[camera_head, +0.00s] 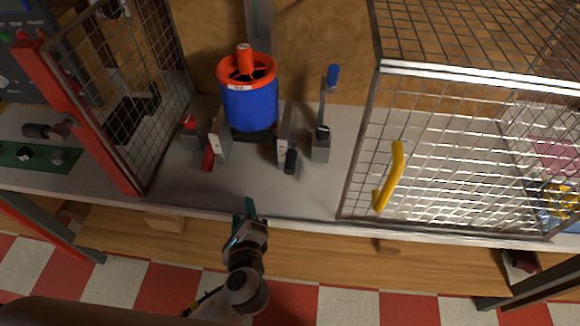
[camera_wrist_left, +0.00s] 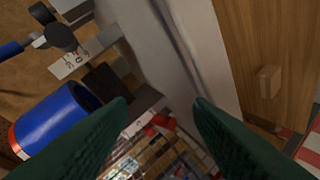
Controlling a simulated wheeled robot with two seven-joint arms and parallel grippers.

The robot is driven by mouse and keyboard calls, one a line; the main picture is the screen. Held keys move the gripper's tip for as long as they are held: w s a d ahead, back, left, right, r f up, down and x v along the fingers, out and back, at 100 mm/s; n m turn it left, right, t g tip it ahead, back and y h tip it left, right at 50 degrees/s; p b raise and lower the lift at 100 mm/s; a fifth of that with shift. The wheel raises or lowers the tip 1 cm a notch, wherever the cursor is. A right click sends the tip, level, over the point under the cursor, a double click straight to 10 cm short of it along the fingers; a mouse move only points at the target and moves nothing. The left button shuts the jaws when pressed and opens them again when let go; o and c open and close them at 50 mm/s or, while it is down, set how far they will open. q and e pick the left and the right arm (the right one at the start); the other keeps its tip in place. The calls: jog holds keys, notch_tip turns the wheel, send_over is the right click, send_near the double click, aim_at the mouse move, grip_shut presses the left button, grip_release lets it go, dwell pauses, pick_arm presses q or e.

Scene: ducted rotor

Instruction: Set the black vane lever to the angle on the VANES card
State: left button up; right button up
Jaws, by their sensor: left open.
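The blue duct (camera_head: 250,105) with its red-orange rim stands on the grey bench. A short black-ended lever (camera_head: 290,162) sits at its front right, beside a pale marked plate (camera_head: 283,148). Its exact angle is too small to read. In the left wrist view a pale numbered plate (camera_wrist_left: 85,54) shows beside a black knob (camera_wrist_left: 61,37), and the blue duct (camera_wrist_left: 58,118) is at the left. My left gripper (camera_head: 249,207) is open and empty near the bench's front edge, apart from the lever. I cannot make out a VANES card. My right gripper is out of view.
A tall blue-handled lever (camera_head: 332,76) stands to the right. A mesh cage with a yellow handle (camera_head: 397,165) stands at right, a red-framed mesh door (camera_head: 95,125) at left. The bench front between them is clear.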

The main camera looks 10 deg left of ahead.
aim_at(288, 177)
pick_arm(q)
jog(key=w+d+r+m+t+h, duration=0.15)
jog(key=d+m+t+h, duration=0.3)
jog(key=d+m, duration=0.6)
jog(key=shift+m, duration=0.75)
jog(key=w, duration=0.3)
jog(key=w+a+p, duration=0.1)
jog(key=w, duration=0.2)
jog(key=w+p, duration=0.1)
jog(key=w, duration=0.2)
jog(key=shift+w+a+r, duration=0.35)
jog(key=shift+w+r, duration=0.05)
jog(key=shift+w+f, duration=0.1)
jog(key=shift+w, duration=0.65)
jog(key=shift+c, duration=0.2)
grip_shut()
